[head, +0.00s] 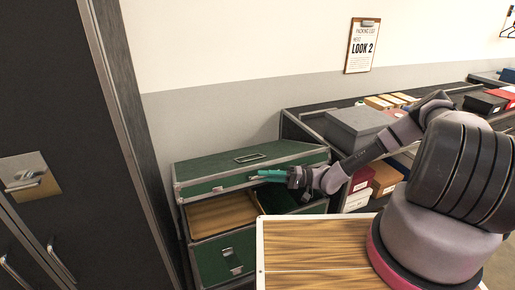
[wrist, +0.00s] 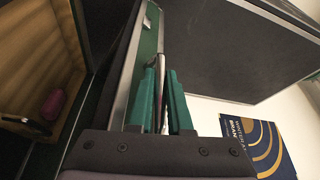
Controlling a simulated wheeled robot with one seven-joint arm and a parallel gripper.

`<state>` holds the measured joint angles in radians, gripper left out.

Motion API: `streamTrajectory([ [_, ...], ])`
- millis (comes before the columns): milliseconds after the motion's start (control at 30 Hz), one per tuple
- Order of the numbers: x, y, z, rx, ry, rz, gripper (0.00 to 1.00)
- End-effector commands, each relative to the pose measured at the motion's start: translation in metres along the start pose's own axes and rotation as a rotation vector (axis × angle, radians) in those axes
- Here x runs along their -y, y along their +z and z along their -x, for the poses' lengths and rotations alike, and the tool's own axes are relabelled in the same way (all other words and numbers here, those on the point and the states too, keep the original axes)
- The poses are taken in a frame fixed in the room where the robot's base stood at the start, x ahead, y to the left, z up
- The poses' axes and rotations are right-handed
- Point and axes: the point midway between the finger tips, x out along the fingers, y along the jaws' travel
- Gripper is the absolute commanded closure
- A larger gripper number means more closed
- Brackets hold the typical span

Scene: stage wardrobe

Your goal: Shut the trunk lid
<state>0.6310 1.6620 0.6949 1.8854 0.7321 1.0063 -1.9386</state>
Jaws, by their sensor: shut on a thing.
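The green trunk with metal edging (head: 208,260) stands by the wall in the head view. Its lid (head: 205,187) is raised partway, with a dark gap and a tan-lined inside (head: 222,214) showing below it. My gripper (head: 262,174) reaches in from the right to the lid's front. In the wrist view, its teal fingers (wrist: 164,98) sit on either side of a thin metal part at the lid's green, metal-edged front (wrist: 146,50). They are shut on it. Whether this part is a handle or the rim is unclear.
A wood-topped surface (head: 320,250) lies in front, right of the trunk. A tall dark cabinet (head: 60,120) stands on the left. Shelving with boxes (head: 360,125) is behind my arm. A small maroon thing (wrist: 52,104) lies at the left of the wrist view.

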Motion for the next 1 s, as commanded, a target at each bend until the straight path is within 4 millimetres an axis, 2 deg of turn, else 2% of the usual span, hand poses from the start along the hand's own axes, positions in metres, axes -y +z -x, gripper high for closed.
streamTrajectory([
  [33,-0.015,0.008,0.004,-0.006,0.000,-0.006,1.00],
  [200,-0.057,0.033,0.016,-0.006,0.001,-0.005,1.00],
  [400,-0.093,0.050,0.024,-0.005,0.002,-0.003,1.00],
  [633,-0.112,0.057,0.027,-0.004,0.002,-0.003,1.00],
  [1000,-0.115,0.058,0.028,-0.004,0.002,-0.002,1.00],
])
